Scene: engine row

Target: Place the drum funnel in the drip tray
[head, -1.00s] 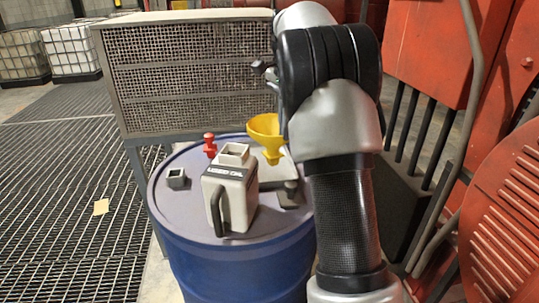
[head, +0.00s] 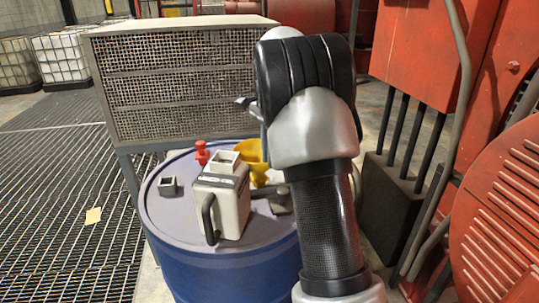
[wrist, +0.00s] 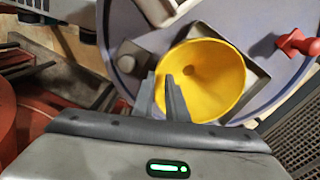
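The yellow drum funnel (wrist: 222,62) faces mouth-up in the wrist view, with its wide cone open to the camera. In the head view the funnel (head: 250,152) is partly hidden behind the jug and my arm. The grey drip tray (wrist: 259,73) lies on the drum top under the funnel, mostly covered by it. The funnel is over the tray; I cannot tell whether it touches it. My gripper (wrist: 161,78) has its two fingers close together on the funnel's near rim. In the head view the gripper is hidden behind my arm.
A blue drum (head: 225,263) carries a pale used-oil jug (head: 222,200), a red fitting (head: 202,153) and a small grey square cup (head: 167,186). A mesh-sided cabinet (head: 180,80) stands behind. Red machinery (head: 505,215) stands at the right.

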